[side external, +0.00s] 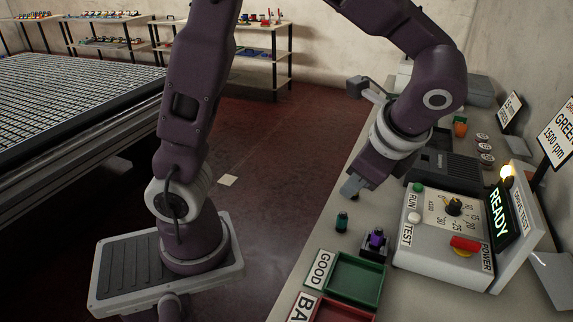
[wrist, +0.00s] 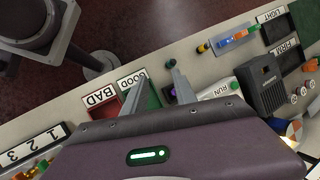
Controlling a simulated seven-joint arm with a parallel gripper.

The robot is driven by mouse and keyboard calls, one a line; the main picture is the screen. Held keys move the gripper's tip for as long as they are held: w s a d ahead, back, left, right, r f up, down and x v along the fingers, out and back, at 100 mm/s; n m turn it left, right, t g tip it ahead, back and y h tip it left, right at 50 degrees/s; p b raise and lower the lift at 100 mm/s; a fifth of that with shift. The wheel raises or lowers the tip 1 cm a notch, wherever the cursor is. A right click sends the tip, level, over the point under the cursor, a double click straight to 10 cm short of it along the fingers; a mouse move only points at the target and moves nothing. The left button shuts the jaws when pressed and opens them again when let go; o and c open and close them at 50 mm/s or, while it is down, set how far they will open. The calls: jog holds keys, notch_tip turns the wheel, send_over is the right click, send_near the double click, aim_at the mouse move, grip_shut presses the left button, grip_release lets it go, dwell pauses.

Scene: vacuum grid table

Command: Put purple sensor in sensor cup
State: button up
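A small purple piece (side external: 376,239), which looks like the purple sensor, sits upright in a dark square holder (side external: 374,250) on the bench, behind the green tray. I cannot tell whether this holder is the sensor cup. In the wrist view the piece is mostly hidden by my finger. My gripper (side external: 352,186) is above the bench, up and left of the purple piece and apart from it. In the wrist view my gripper (wrist: 161,71) shows two fingers spread apart with nothing held between them.
A dark teal cylinder (side external: 342,222) stands left of the purple piece. A green GOOD tray (side external: 356,279) and a red BAD tray (side external: 340,312) lie in front. The test box (side external: 440,222) with dial and READY display stands right. A dark grey device (side external: 446,170) is behind it.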

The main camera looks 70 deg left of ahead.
jog(key=s+r+n+t+h, duration=0.2)
jog(key=s+r+n+h, duration=0.1)
jog(key=s+n, duration=0.2)
jog(key=s+r+n+t+h, duration=0.2)
jog(key=s+r+n+t, duration=0.1)
jog(key=s+n, duration=0.3)
jog(key=s, duration=0.2)
jog(key=shift+s+a+h, duration=0.25)
jog(key=shift+s+h, duration=0.1)
jog(key=shift+h, duration=0.05)
jog(key=shift+c, duration=0.2)
dwell(1.1)
